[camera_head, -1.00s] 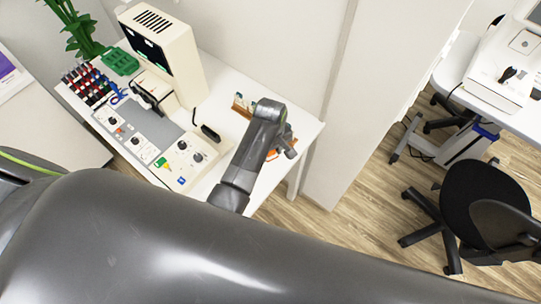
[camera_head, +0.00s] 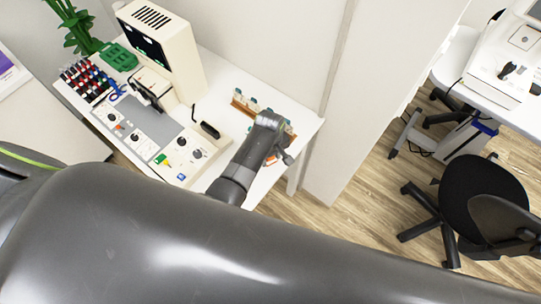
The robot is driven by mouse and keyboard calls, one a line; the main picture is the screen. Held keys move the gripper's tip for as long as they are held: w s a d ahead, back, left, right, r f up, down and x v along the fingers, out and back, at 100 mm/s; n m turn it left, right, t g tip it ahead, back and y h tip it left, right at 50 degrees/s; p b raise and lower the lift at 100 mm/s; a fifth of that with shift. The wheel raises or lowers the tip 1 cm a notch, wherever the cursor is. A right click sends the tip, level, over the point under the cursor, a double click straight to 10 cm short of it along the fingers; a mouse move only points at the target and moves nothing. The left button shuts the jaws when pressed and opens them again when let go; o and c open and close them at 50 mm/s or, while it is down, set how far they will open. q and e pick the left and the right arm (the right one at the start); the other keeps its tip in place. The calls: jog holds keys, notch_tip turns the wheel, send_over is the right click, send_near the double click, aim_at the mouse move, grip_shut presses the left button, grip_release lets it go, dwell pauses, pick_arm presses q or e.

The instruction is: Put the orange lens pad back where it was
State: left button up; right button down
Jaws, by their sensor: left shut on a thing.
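My left arm comes in over the white table, and my left gripper (camera_head: 279,154) is at its right end, partly hidden by my own wrist. It is shut on a small orange thing (camera_head: 270,160), which looks like the orange lens pad; only a sliver of it shows. A brown-orange rack (camera_head: 240,104) with several small pale and greenish pieces stands on the table just behind the wrist. My wrist covers part of the rack, so I cannot tell which places in it are empty. My right gripper is not in view.
A cream instrument with a dark screen (camera_head: 165,48) stands on the white table (camera_head: 215,92), left of the rack. A control panel (camera_head: 150,125), a rack of coloured pieces (camera_head: 88,80) and a green item (camera_head: 118,58) are farther left. A black chair (camera_head: 480,190) is at right.

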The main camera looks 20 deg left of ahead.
pick_arm(q)
jog(key=o, duration=0.9)
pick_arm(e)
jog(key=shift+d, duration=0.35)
pick_arm(q)
jog(key=shift+o, duration=0.2)
jog(key=shift+r, duration=0.6)
notch_tip(320, 180, up, 11)
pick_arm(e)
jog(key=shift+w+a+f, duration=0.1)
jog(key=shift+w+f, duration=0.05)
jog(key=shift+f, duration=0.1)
